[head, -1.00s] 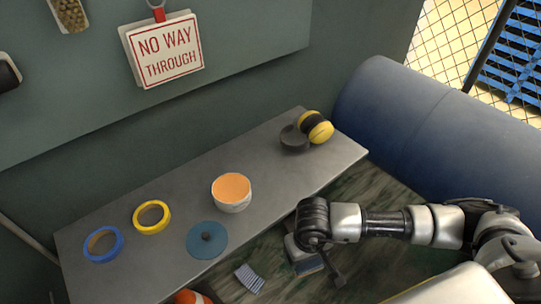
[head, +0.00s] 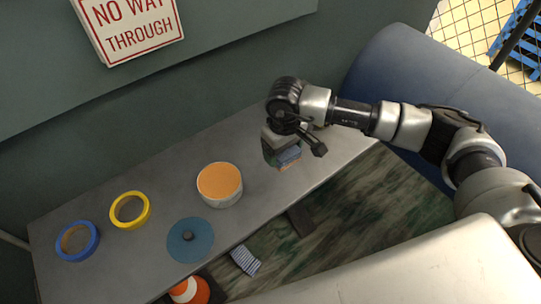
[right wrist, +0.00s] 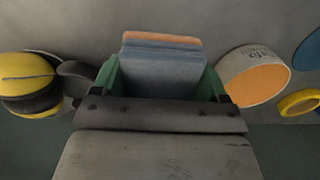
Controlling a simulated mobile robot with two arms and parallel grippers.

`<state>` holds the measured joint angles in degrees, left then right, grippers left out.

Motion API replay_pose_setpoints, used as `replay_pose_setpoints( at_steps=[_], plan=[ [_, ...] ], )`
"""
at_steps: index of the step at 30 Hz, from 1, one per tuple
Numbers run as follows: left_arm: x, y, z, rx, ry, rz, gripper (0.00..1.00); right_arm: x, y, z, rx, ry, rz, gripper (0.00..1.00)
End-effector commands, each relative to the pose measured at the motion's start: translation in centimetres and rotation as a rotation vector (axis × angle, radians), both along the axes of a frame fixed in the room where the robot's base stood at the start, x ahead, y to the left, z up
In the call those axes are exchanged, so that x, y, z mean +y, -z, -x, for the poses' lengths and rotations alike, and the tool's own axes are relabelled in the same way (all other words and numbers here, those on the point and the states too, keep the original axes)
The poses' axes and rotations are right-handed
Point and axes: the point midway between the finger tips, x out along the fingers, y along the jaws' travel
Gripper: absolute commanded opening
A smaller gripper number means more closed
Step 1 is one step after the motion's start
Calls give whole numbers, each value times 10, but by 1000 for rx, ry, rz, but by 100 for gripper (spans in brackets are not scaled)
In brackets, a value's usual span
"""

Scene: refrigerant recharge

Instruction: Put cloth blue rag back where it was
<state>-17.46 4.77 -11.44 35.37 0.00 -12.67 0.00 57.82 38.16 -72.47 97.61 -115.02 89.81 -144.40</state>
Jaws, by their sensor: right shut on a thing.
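The blue rag (head: 288,155) shows as a folded blue-grey block with an orange edge, under my right gripper (head: 284,150) in the head view. The right gripper is shut on it, over the far right part of the grey table (head: 110,215). In the right wrist view the rag (right wrist: 160,70) sits between the green fingers. I cannot tell whether it touches the table top. My left gripper is not in view.
On the table stand a white tub with an orange top (head: 220,182), a blue disc (head: 190,240), a yellow tape ring (head: 117,219) and a blue tape ring (head: 65,253). Yellow earmuffs (right wrist: 28,82) lie beside the gripper.

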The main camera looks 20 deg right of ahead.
Motion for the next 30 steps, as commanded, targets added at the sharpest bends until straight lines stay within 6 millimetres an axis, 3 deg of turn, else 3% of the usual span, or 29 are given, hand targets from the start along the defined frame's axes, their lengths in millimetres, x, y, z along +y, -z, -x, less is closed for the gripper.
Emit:
replay_pose_setpoints(
  at_steps=[4, 9, 14, 21, 30],
  plan=[
    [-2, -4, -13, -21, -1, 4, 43, 15, 15, -21, 2, 1, 0, 52],
    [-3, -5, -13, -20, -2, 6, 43, 22, 24, -33, 1, 1, -1, 52],
    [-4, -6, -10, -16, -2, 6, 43, 22, 32, -34, 3, 2, 1, 52],
    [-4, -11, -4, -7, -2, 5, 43, 22, 64, -34, 3, 1, 0, 52],
    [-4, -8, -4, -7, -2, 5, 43, 22, 67, -34, 0, 0, 1, 52]
  ],
)
